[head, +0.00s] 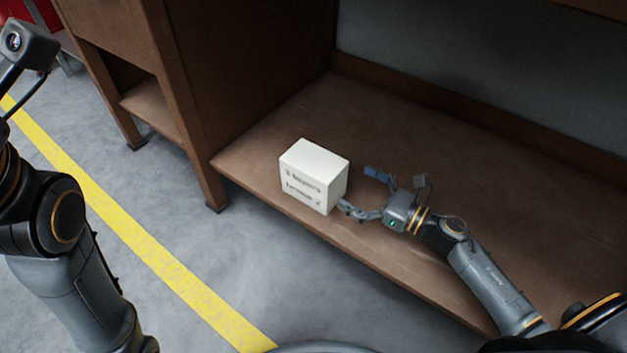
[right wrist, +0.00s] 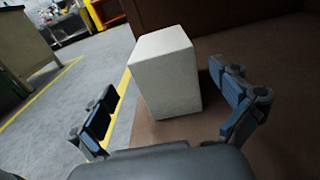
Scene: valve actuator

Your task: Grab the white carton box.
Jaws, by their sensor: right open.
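The white carton box (head: 313,176) stands upright on the brown wooden shelf, close to its front edge, with dark printing on the side facing me. My right gripper (head: 358,193) is just to the right of the box, open, with its fingers pointing toward it. In the right wrist view the box (right wrist: 166,75) stands ahead between the two spread fingers (right wrist: 168,108), with nothing held. Whether a finger touches the box I cannot tell. My left arm is at the left edge of the head view; its gripper fingers do not show.
The brown shelf (head: 440,160) has free room behind and to the right of the box. A wooden side panel (head: 240,70) rises at the left, and a back wall (head: 480,70) closes the rear. A yellow line (head: 140,240) runs along the grey floor.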

